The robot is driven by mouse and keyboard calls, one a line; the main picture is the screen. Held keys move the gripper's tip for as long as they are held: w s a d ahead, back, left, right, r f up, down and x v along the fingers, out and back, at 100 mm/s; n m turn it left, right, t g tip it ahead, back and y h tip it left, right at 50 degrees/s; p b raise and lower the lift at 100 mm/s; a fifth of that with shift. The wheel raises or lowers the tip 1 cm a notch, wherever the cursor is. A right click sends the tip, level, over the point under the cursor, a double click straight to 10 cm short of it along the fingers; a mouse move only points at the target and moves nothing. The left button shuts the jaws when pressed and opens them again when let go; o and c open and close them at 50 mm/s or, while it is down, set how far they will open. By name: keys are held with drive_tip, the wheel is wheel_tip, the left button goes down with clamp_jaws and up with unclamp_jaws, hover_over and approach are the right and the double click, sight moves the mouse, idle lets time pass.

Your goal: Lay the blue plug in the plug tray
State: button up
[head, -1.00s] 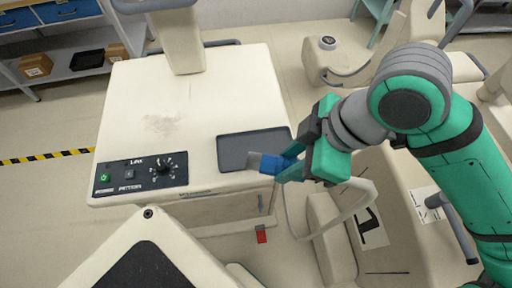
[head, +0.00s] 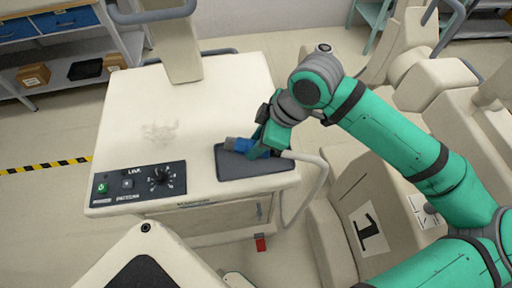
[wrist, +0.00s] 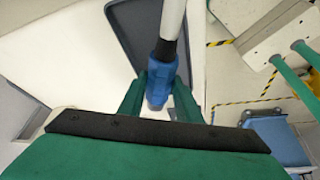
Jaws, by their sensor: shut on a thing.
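The blue plug (head: 246,147) is held in my gripper (head: 262,148), over the plug tray. In the wrist view the blue plug (wrist: 161,75) sits between the two green fingers of my gripper (wrist: 160,88), with its pale cable running away from it. The plug tray (head: 250,177) is a dark grey shallow tray on the front right of the white cart top. The tray (wrist: 133,35) also shows beside and behind the plug in the wrist view. I cannot tell whether the plug touches the tray floor.
The cart's control panel (head: 139,184) with a knob and a green button is left of the tray. The pale cable (head: 318,175) loops down off the cart's right edge. A second cart (head: 345,205) stands to the right.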

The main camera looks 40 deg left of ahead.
drive_tip(key=shift+w+a+f, duration=0.1)
drive_tip(key=shift+a+f, duration=0.05)
drive_tip(key=shift+f, duration=0.8)
drive_tip(key=shift+w+a+f, duration=0.1)
drive_tip(key=shift+f, duration=0.85)
drive_tip(key=shift+f, duration=0.1)
drive_tip(key=shift+f, duration=0.3)
drive_tip(key=o, duration=1.1)
drive_tip(key=shift+s, duration=0.15)
drive_tip(key=shift+r, duration=0.2)
drive_tip(key=v, duration=1.2)
drive_tip(key=shift+r, duration=0.2)
